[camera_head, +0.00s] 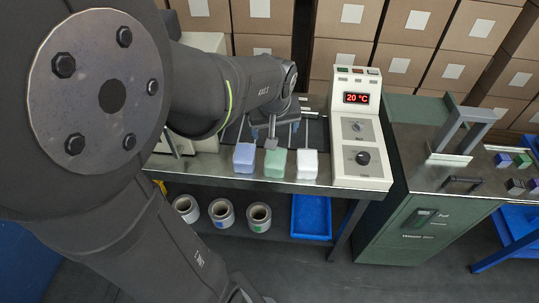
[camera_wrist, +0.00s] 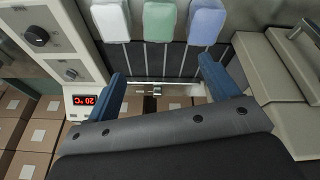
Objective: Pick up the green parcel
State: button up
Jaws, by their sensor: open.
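The green parcel (camera_head: 275,163) sits at the front edge of the bench, between a blue-violet parcel (camera_head: 244,157) and a white parcel (camera_head: 307,163). In the wrist view the green parcel (camera_wrist: 159,22) is at the top middle, with the white parcel (camera_wrist: 111,20) left and the blue-violet one (camera_wrist: 207,20) right. My gripper (camera_wrist: 165,72) has its two blue fingers wide apart, with no parcel between them. In the head view my gripper (camera_head: 271,135) is just behind the green parcel; my arm partly hides it.
A control panel reading 20 °C (camera_head: 361,130) stands right of the parcels. Thin rods run behind the parcels. Rolls (camera_head: 221,212) and a blue tray (camera_head: 311,216) are on the shelf below. A green cabinet (camera_head: 420,215) with a metal frame is farther right.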

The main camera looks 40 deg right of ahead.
aim_at(275, 159)
jog(key=w+d+f+m, duration=0.1)
jog(key=f, duration=0.5)
jog(key=w+d+f+m, duration=0.1)
jog(key=f, duration=0.5)
jog(key=w+d+f+m, duration=0.1)
jog(key=f, duration=0.5)
jog(key=shift+d+f+m+h, duration=0.15)
jog(key=shift+f+m+h, duration=0.15)
jog(key=shift+f+m, duration=0.1)
jog(key=shift+c, duration=0.4)
jog(key=shift+w, duration=0.1)
jog(key=c, duration=1.1)
